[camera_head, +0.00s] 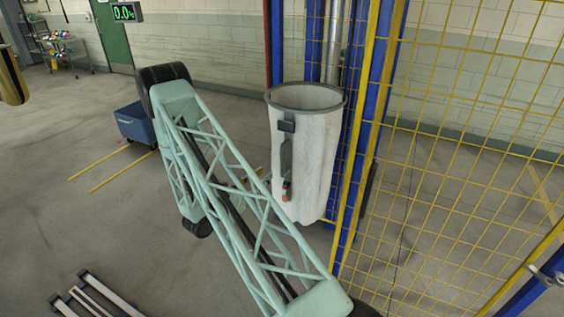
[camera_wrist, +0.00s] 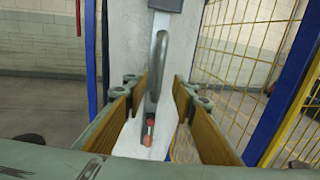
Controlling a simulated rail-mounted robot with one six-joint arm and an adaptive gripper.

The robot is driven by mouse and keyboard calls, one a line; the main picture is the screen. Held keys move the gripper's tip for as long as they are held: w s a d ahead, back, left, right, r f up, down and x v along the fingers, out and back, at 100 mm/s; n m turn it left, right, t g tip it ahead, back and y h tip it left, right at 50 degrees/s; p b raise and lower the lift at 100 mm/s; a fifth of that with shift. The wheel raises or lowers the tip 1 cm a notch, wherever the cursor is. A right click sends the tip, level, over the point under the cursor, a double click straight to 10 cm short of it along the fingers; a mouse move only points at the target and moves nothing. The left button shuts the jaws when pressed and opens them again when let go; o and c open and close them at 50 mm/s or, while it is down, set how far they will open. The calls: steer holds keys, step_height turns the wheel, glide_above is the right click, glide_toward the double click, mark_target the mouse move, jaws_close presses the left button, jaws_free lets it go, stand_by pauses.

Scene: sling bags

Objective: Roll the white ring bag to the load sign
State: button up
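The white ring bag (camera_head: 310,160) is a tall white sleeve with a grey ring around its open top. It is upright in front of the blue posts; I cannot tell whether its bottom touches the floor. A grey handle (camera_head: 286,165) with a red-tipped part runs down its side. In the wrist view the bag (camera_wrist: 121,30) fills the middle, with the handle (camera_wrist: 157,75) in front of it. My gripper (camera_wrist: 159,86) is open, its two tan-padded fingers on either side of the handle, with gaps. A hanging sign (camera_head: 125,12) shows green digits.
Blue posts (camera_head: 362,130) and a yellow mesh fence (camera_head: 470,150) stand close on the bag's right. A blue bin (camera_head: 134,124) stands behind my arm, near yellow floor lines (camera_head: 98,160). Metal rails (camera_head: 90,295) lie at lower left. The left floor is mostly clear.

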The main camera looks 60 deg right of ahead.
steer(key=shift+d, duration=0.15)
steer(key=p, duration=0.2)
glide_above(283, 175)
steer(key=shift+w+d, duration=0.4)
stand_by(0.6)
steer(key=shift+c, duration=0.5)
jaws_close()
